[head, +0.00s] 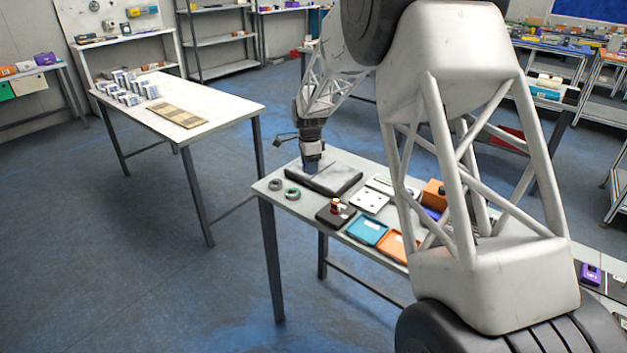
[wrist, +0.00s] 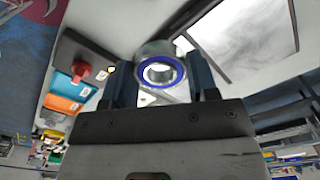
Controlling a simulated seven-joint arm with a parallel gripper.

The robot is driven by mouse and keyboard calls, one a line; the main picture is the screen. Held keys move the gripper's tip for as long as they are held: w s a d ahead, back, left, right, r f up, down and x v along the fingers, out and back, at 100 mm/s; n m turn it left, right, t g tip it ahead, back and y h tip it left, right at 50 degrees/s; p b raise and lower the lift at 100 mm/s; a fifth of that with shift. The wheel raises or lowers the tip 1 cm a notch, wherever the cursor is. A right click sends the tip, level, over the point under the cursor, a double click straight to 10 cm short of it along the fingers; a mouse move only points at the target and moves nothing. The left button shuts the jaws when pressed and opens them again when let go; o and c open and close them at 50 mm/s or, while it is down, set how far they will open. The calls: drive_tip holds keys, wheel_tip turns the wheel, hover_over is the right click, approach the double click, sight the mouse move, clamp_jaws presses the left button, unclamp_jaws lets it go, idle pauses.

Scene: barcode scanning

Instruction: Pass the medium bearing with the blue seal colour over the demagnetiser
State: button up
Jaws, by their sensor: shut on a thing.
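In the head view the fingers hide the bearing. The slab, dark-edged with a pale top, fills the upper right of the wrist view (wrist: 282,22); it may be the demagnetiser, but I can read no label. The gap between bearing and slab cannot be told.
A dark block with a red knob (head: 336,207), a white plate (head: 369,201), a blue tray (head: 367,231) and an orange tray (head: 392,245) stand nearer and right. Another table (head: 215,118) holds small boxes.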

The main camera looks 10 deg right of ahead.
sight(334, 179)
drive_tip(key=w, duration=0.4)
drive_tip(key=w+r, duration=0.1)
drive_tip(key=w, duration=0.6)
drive_tip(key=shift+w+a+r, duration=0.15)
drive_tip(key=shift+w+a, duration=0.1)
drive_tip(key=shift+w, duration=0.15)
drive_tip(key=shift+f, duration=0.25)
drive_tip(key=shift+f, duration=2.7)
drive_tip(key=shift+s+d, duration=4.55)
drive_tip(key=shift+s, duration=0.05)
drive_tip(key=shift+r, duration=0.1)
wheel_tip(334, 179, up, 13)
drive_tip(key=shift+r, duration=0.2)
